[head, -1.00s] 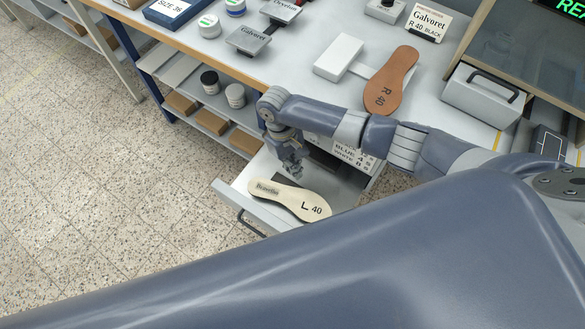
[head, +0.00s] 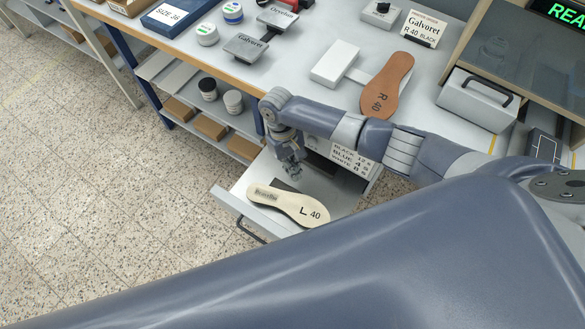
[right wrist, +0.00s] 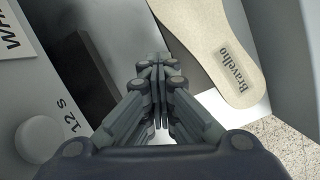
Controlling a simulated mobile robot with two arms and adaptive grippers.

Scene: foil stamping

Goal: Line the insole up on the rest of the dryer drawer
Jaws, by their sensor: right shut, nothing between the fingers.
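A cream insole (head: 288,205) marked "L 40" and "Bravelho" lies in the open dryer drawer (head: 234,201), at a slant, its toe end toward the lower right in the head view. A dark strip (head: 286,186) shows partly beside and under it. The insole's heel end (right wrist: 222,55) is also in the right wrist view, beside my gripper. My right gripper (head: 293,176) is shut and empty, over the drawer just behind the insole; its fingers (right wrist: 158,95) are together in the right wrist view. My left gripper is not in view.
A label card (head: 353,160) with times is on the dryer front. A brown insole (head: 388,86) marked "R 40" lies on the table by a white block (head: 336,64). Stamp plates (head: 247,47) and jars stand further left. A shelf (head: 213,118) is left of the drawer.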

